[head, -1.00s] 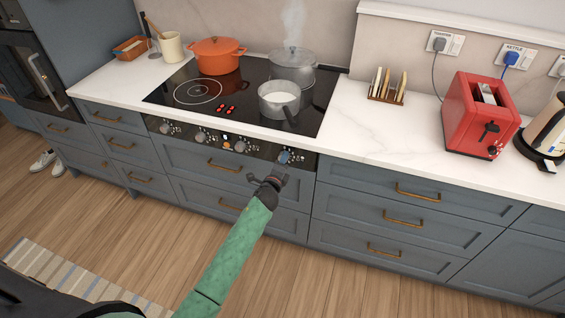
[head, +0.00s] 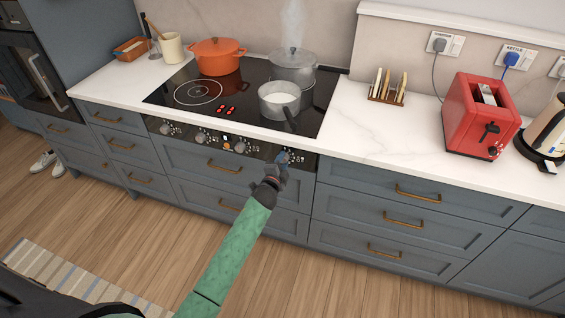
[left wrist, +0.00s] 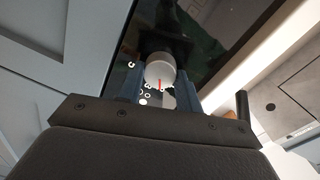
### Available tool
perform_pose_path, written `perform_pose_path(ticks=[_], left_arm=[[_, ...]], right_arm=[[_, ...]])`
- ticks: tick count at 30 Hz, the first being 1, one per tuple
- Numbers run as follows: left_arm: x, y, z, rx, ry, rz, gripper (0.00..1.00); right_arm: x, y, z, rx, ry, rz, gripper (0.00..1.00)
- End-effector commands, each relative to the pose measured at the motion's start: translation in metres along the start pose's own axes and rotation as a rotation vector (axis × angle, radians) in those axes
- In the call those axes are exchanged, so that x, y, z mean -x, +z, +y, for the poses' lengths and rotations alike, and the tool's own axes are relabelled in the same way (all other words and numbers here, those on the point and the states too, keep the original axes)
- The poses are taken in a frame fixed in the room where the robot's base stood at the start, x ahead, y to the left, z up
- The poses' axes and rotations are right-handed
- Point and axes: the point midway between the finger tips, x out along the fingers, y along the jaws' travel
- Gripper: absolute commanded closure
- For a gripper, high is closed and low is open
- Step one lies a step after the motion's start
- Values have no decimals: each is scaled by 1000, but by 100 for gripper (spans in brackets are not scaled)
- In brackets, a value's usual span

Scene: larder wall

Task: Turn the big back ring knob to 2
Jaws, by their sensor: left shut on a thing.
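The control panel (head: 215,141) on the front of the hob carries several round knobs in a row. My left gripper (head: 284,160) is at the rightmost knob, which it mostly hides in the head view. In the left wrist view the two blue fingers (left wrist: 158,88) are shut on either side of this pale knob (left wrist: 160,68), which has a red pointer line. Small ring marks surround it on the dark panel. I cannot read the number it points to. My right gripper is not in view.
On the hob (head: 240,97) stand an orange pot (head: 216,58), a steaming grey pot (head: 292,68) and a small pan (head: 279,100) of white liquid, its handle pointing toward the front edge. Drawers with brass handles lie below the panel. A red toaster (head: 478,115) stands right.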

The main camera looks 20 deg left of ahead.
Motion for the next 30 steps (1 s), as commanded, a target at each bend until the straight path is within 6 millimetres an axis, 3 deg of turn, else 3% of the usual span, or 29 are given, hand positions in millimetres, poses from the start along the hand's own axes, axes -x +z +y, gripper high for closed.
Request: perform_pose_path(ticks=[11,12,15,25,29,30], left_arm=[[0,1,1,5,2,-1,88],[0,0,1,5,2,-1,63],[0,0,1,4,2,-1,44],[2,0,1,4,1,0,43],[12,1,3,3,2,0,43],[17,1,3,3,1,0,43]], right_arm=[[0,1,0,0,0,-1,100],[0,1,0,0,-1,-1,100],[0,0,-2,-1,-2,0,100],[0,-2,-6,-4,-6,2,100],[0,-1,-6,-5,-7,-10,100],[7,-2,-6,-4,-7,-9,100]])
